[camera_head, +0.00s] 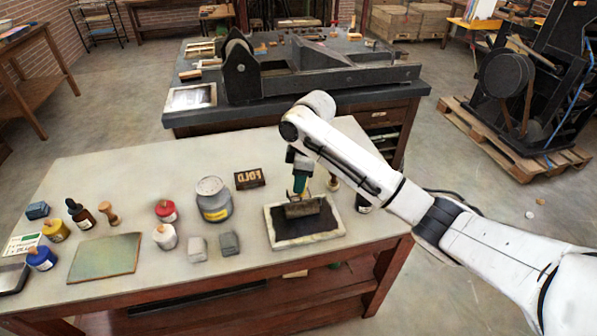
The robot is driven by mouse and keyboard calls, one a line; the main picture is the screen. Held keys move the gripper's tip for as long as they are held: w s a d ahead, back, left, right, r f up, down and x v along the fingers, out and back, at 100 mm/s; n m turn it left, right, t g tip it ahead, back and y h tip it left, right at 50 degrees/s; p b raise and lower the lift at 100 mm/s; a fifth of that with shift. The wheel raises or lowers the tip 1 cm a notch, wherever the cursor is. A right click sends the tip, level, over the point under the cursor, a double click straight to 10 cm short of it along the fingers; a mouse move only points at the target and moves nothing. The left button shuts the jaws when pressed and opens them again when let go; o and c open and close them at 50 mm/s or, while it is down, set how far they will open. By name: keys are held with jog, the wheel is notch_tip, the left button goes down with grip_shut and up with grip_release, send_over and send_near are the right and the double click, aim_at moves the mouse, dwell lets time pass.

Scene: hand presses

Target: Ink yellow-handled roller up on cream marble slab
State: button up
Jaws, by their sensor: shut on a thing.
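My gripper (300,178) points down over the cream marble slab (311,241) at the right part of the near table. It is shut on an upright handle, of which only a small green and yellowish part shows. Below it the dark cylinder of the roller (302,208) lies across the far half of the black ink patch on the slab. It appears to touch the ink. The slab's cream border shows around the ink. The gripper and wrist hide most of the handle.
Left of the slab stand grey blocks (229,243), a large grey tin (214,199) and small ink jars (167,211). A type block (249,179) lies behind. A dark bottle (363,203) and a small wooden-handled tool (333,184) stand close right.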

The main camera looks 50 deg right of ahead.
jog(key=shift+s+a+f+p, duration=0.15)
jog(key=shift+s+a+p, duration=0.25)
jog(key=shift+p, duration=0.75)
jog(key=shift+w+d+r+p, duration=0.25)
jog(key=shift+w+d+p, duration=0.05)
jog(key=shift+w+d, duration=0.4)
jog(key=s+a+p, duration=0.1)
jog(key=s+p, duration=0.1)
jog(key=s+a+p, duration=0.1)
jog(key=s+a, duration=0.1)
jog(key=s, duration=0.1)
jog(key=shift+a+f+p, duration=0.1)
jog(key=shift+a+p, duration=0.1)
jog(key=shift+p, duration=0.15)
dwell(1.1)
